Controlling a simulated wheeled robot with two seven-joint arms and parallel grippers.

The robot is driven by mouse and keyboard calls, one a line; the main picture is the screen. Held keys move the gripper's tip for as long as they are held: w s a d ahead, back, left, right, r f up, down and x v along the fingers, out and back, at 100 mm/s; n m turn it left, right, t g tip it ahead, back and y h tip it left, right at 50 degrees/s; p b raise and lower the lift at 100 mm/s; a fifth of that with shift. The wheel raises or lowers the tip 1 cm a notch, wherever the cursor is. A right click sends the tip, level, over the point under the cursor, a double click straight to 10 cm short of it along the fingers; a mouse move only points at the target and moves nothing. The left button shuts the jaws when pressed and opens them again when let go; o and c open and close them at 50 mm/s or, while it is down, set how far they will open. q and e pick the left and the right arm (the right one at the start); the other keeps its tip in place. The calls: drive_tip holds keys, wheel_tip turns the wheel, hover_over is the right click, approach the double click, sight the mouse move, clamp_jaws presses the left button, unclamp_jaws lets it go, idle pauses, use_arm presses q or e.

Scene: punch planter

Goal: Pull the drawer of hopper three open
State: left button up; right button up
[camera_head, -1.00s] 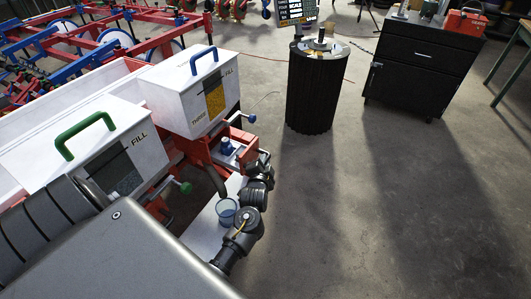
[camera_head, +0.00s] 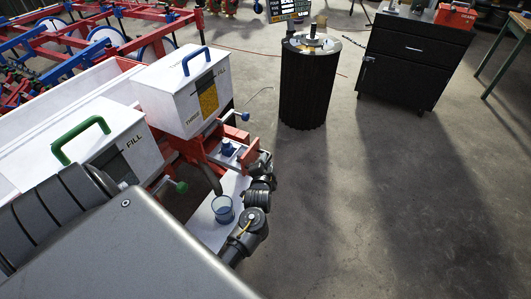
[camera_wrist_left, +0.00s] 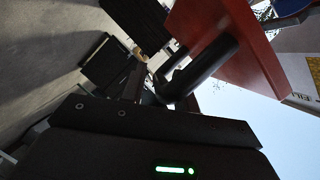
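Hopper three (camera_head: 165,95) is a white box with a blue handle, a "FILL" label and a yellow-filled window. Below its front, a red frame carries a blue knob on a pale block (camera_head: 228,149) and a rod with a blue ball end (camera_head: 244,116). I cannot tell which part is the drawer. My left gripper (camera_head: 263,162) is at the right side of this red frame, mostly hidden by its own dark wrist. In the left wrist view a black curved bar (camera_wrist_left: 205,70) and a red beam (camera_wrist_left: 245,45) are close ahead of it. Its fingers are not clear. My right gripper is not in view.
A green-handled hopper (camera_head: 95,150) stands at the near left. A clear blue-tinted cup (camera_head: 223,210) is on a white board below the frame. A black ribbed bin (camera_head: 307,90) and black cabinet (camera_head: 410,65) stand behind. The floor at right is clear.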

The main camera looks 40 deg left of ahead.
use_arm(q)
drive_tip(key=shift+o, duration=0.4)
drive_tip(key=shift+s, duration=0.1)
